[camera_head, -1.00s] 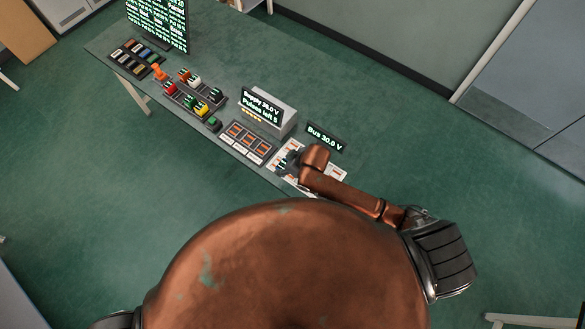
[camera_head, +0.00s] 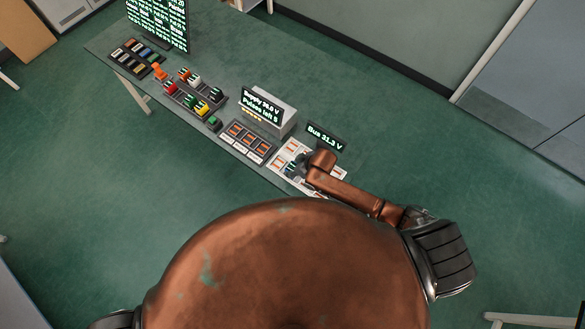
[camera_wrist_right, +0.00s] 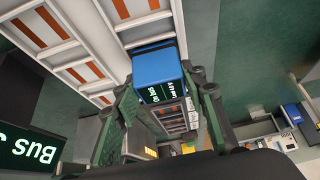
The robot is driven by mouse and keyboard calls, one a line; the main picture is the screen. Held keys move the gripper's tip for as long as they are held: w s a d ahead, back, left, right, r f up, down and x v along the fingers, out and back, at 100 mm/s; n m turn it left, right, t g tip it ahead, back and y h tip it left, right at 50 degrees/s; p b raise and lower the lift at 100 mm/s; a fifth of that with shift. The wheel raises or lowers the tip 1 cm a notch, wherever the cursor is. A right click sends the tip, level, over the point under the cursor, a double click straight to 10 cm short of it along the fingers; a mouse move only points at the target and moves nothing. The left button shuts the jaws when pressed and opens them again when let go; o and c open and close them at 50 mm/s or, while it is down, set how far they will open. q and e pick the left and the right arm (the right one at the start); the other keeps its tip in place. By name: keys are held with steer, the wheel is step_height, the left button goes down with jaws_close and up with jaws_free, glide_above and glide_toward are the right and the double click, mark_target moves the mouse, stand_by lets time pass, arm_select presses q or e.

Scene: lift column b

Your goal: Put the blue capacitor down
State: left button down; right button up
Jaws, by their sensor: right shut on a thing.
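The blue capacitor (camera_wrist_right: 157,72) is a blue block with a dark label with pale lettering, in the middle of the right wrist view. My right gripper (camera_wrist_right: 160,90) is shut on it, one finger on each side. The capacitor is at a white tray (camera_wrist_right: 105,50) whose compartments carry orange strips. I cannot tell whether it touches the tray. In the head view my right gripper (camera_head: 292,167) is over the white tray (camera_head: 284,153) at the bench's near right end, partly hidden by my arm; the capacitor is not clear there. My left gripper is not in view.
A dark panel with orange slots (camera_head: 248,141) lies left of the white tray. Behind are a supply box (camera_head: 285,118) and a bus display (camera_head: 325,137) reading about 31.3 V. Coloured blocks in a rack (camera_head: 193,92) stand farther left.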

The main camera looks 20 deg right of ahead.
steer(key=shift+f, duration=0.1)
steer(key=o, duration=1.4)
steer(key=v, duration=1.2)
steer(key=shift+w, duration=0.1)
